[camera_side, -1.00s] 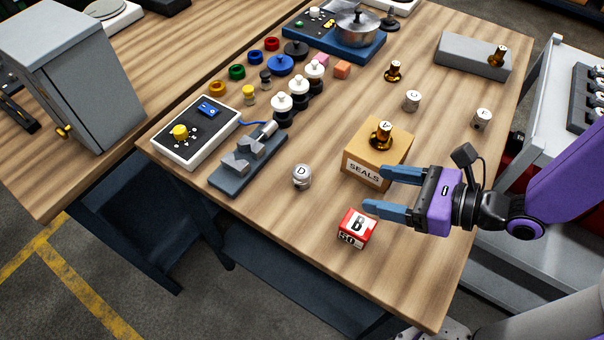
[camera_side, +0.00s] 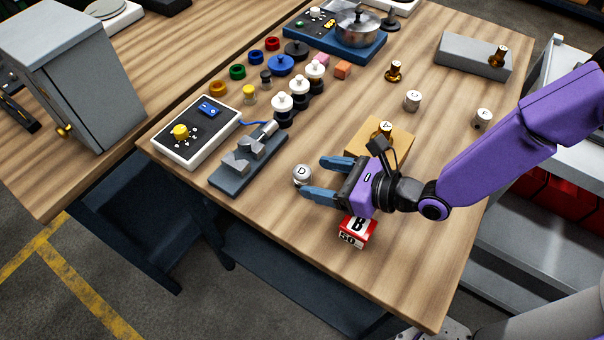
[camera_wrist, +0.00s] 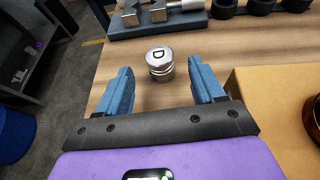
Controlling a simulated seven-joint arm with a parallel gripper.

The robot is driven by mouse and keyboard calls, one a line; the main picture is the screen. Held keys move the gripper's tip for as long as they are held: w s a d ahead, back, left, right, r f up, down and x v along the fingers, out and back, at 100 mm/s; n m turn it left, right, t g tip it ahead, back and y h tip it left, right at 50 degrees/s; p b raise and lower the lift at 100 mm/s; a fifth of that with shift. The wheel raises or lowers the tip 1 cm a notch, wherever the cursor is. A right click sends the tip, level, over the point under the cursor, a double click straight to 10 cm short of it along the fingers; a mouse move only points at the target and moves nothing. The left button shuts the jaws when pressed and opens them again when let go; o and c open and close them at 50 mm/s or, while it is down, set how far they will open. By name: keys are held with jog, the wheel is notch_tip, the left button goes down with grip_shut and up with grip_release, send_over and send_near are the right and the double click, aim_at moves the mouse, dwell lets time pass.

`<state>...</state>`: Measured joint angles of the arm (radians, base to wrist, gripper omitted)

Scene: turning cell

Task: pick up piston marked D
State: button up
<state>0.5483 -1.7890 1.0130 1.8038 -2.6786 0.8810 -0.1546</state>
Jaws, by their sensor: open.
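The piston marked D (camera_side: 302,175) is a short silver cylinder standing upright on the wooden table, its letter facing up. In the wrist view, piston D (camera_wrist: 160,64) stands just beyond the fingertips, roughly midway between them. My gripper (camera_side: 318,177) is open and empty, with its two blue fingers pointing at the piston. The wrist view shows both fingers of my gripper (camera_wrist: 158,78) spread wide, with bare wood between them. I cannot tell whether a fingertip touches the piston.
The SEALS box (camera_side: 397,137), topped by a brass piston, stands right beside my gripper. A red-and-white block marked B (camera_side: 357,233) sits just below it. A grey V-block fixture (camera_side: 230,178) lies left of piston D. Other silver pistons (camera_side: 412,100) stand farther back.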

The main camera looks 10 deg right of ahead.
aim_at(308, 174)
jog(key=shift+x, duration=2.6)
jog(key=c, duration=1.1)
jog(key=shift+r, duration=0.2)
